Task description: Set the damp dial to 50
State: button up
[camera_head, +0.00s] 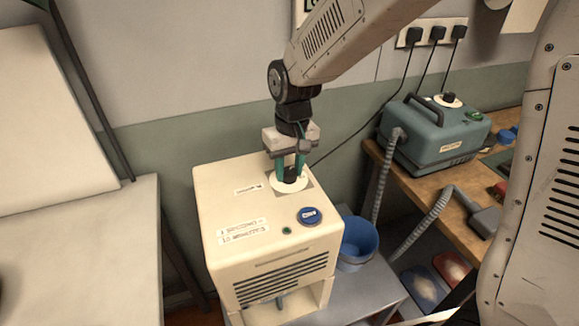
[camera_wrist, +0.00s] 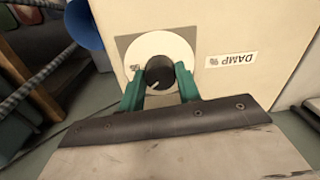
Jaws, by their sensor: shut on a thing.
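The damp dial (camera_wrist: 159,73) is a black knob with a white pointer line on a round white plate (camera_wrist: 150,46). It sits on top of a cream box-shaped machine (camera_head: 215,205), beside a label reading DAMP (camera_wrist: 231,60). My gripper (camera_wrist: 160,82), with green fingers, points down over the dial and is shut on it, one finger on each side. In the head view my gripper (camera_head: 289,172) partly hides the knob. The pointer line slants toward the lower left in the wrist view. I cannot read any scale numbers.
A blue button (camera_head: 311,216) and a small green light (camera_head: 286,230) are on the machine's top. A blue bucket (camera_head: 357,240) stands to its right. A teal machine (camera_head: 430,135) with hoses sits on a wooden bench. A pale table (camera_head: 90,240) is at left.

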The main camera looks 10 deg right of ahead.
aim_at(291, 170)
dwell(0.4)
jog(key=o, duration=1)
jog(key=shift+c, duration=0.2)
jog(key=r, duration=0.8)
jog(key=shift+w+d, duration=0.1)
jog(key=shift+d, duration=0.1)
jog(key=shift+f, duration=0.1)
jog(key=s+d+r+m, duration=0.1)
jog(key=s+d+r, duration=0.1)
jog(key=s+d, duration=0.6)
jog(key=s+d+r+m+t, duration=0.1)
jog(key=s+d+r+m, duration=0.1)
jog(key=s+d, duration=0.7)
jog(key=s+r, duration=0.1)
jog(key=s, duration=0.6)
jog(key=shift+s+d+r+m+t+h, duration=0.15)
jog(key=shift+s+r+m+t+h, duration=0.05)
jog(key=shift+r+m+t+h, duration=0.1)
